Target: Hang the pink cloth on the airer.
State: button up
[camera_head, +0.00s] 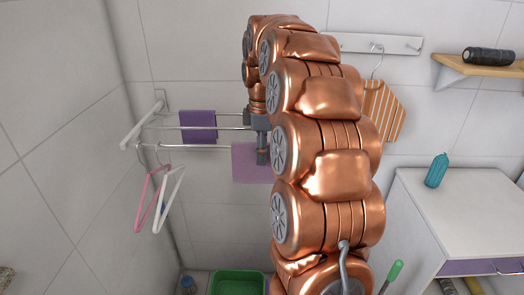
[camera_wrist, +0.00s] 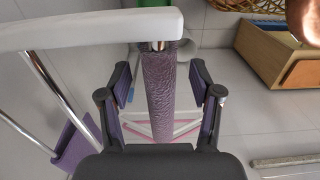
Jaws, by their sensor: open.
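The pink cloth, a mauve-pink piece (camera_head: 245,165), hangs over the front rod of the airer (camera_head: 205,147) in the head view. In the wrist view the cloth (camera_wrist: 158,95) lies along a rod and runs down between my fingers. My gripper (camera_head: 263,157) is at the cloth's upper edge; in the wrist view its fingers (camera_wrist: 163,88) stand open on either side, with visible gaps to the cloth. The airer's white end bar (camera_wrist: 80,30) crosses the top of the wrist view. My arm hides the airer's right end in the head view.
A darker purple cloth (camera_head: 198,125) hangs on a rod behind. A pink hanger (camera_head: 147,205) and a white hanger (camera_head: 168,200) hang at the left. A striped orange cloth (camera_head: 383,112) hangs right of my arm. A green tub (camera_head: 237,283) is below; a cabinet (camera_head: 455,205) stands right.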

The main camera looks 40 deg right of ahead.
jog(key=shift+r, duration=3.65)
jog(key=s+a+f+m+g, duration=0.1)
jog(key=s+a+f+m, duration=0.3)
jog(key=s+a, duration=0.55)
jog(key=s+a+f+m, duration=0.2)
jog(key=s+a+f, duration=0.5)
jog(key=a, duration=0.4)
jog(key=s+a+f+m, duration=0.3)
jog(key=s+f, duration=0.3)
jog(key=s, duration=0.5)
jog(key=shift+s+a+m+g, duration=0.2)
jog(key=shift+m+g, duration=0.2)
